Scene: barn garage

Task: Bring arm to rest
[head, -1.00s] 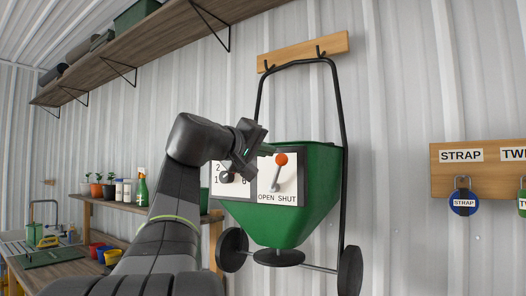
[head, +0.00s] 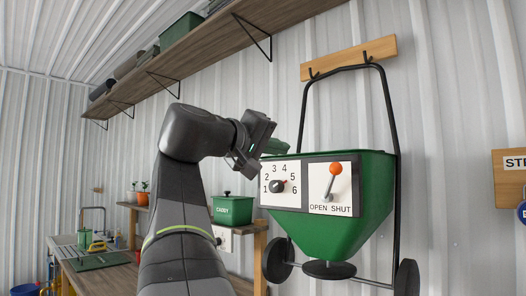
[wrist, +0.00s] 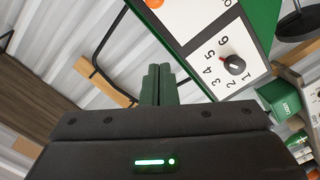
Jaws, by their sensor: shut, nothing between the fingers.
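My gripper (head: 278,148) is shut and empty. It is raised in front of the upper left of the green spreader hopper (head: 345,230), and I cannot tell how wide the gap is. In the wrist view its two green fingers (wrist: 158,84) lie together with nothing between them. The spreader's panel has a black dial (head: 278,186) with a red pointer toward the 5–6 side; the dial also shows in the wrist view (wrist: 233,65). Beside it, a lever with an orange knob (head: 335,168) stands nearly upright, leaning slightly right, above the OPEN SHUT label.
The spreader hangs by its black handle from a wooden hook board (head: 348,58). A long shelf (head: 190,62) runs above my arm at the left. A green caddy (head: 232,209) stands on a lower shelf behind my arm. A workbench (head: 95,275) is at lower left.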

